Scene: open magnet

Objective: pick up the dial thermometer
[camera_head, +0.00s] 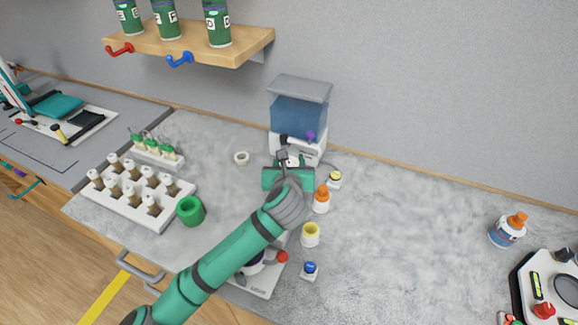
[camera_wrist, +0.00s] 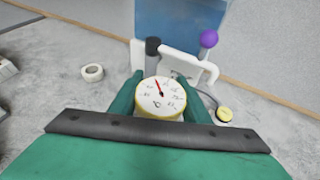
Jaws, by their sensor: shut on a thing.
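The dial thermometer (camera_wrist: 160,98) has a round white face with a red needle, dark marks and a yellow rim. It sits between the two green fingers of my gripper (camera_wrist: 158,99) in the wrist view, and the fingers are shut on it. In the head view, my gripper (camera_head: 289,165) is in front of the white and blue device at the back of the counter. The thermometer is mostly hidden there by my gripper. I cannot tell whether the thermometer touches the counter.
The device (camera_head: 298,115) with a purple knob stands close behind my gripper. A tape roll (camera_head: 241,158) lies to the left. An orange-capped bottle (camera_head: 321,199) and a yellow-topped jar (camera_head: 311,235) stand to the right. A green cup (camera_head: 190,211) is at left. The right counter is largely clear.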

